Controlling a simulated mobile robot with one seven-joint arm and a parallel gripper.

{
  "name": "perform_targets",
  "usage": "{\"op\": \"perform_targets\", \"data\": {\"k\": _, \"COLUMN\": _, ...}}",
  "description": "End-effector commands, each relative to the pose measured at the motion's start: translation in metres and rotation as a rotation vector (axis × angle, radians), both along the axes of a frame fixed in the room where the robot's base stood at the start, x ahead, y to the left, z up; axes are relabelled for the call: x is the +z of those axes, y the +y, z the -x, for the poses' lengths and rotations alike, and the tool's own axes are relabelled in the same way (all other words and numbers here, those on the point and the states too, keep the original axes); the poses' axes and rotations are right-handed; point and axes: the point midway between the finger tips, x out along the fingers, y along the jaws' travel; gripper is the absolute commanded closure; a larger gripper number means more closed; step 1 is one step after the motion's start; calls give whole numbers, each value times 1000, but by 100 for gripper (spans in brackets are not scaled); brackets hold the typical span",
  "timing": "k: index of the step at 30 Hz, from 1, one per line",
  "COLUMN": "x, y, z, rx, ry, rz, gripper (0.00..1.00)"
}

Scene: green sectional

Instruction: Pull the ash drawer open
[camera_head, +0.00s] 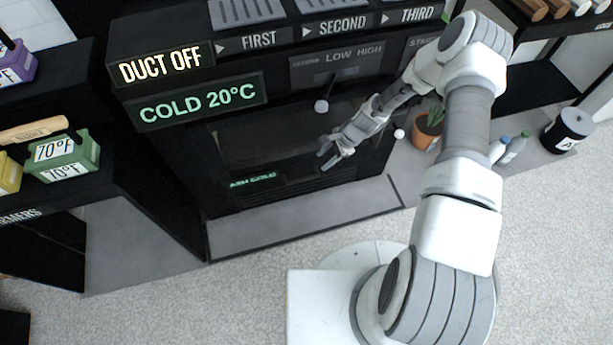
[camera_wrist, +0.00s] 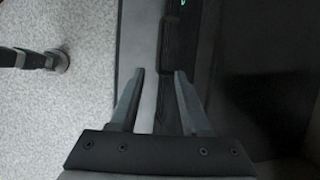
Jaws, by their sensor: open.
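The ash drawer (camera_head: 305,180) is the low black front at the bottom of the dark stove, beside a green "ASH COLD" label (camera_head: 253,181) in the head view. It looks shut. My gripper (camera_head: 328,155) is open and empty, in front of the lower stove, above and to the right of the label. In the wrist view, my gripper's two fingers (camera_wrist: 160,73) are spread apart. A dark bar-like edge (camera_wrist: 172,60) runs between and beyond them, with a bit of green lettering at the top. I cannot tell whether the fingers touch it.
A grey hearth slab (camera_head: 300,218) lies in front of the stove. A potted plant (camera_head: 427,130), bottles (camera_head: 515,148) and a black canister (camera_head: 568,130) stand to the right. A shelf with a green box (camera_head: 65,157) is at left.

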Motion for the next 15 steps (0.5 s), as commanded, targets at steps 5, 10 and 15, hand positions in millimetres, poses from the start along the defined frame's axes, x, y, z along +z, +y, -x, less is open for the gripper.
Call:
{"op": "perform_targets", "data": {"k": 5, "x": -42, "y": 18, "z": -1, "rx": 3, "ry": 1, "rz": -1, "gripper": 53}}
{"op": "perform_targets", "data": {"k": 10, "x": -76, "y": 33, "z": -3, "rx": 4, "ry": 1, "rz": 0, "gripper": 53}}
{"op": "perform_targets", "data": {"k": 15, "x": -103, "y": 46, "z": -6, "rx": 2, "ry": -1, "rz": 0, "gripper": 53}}
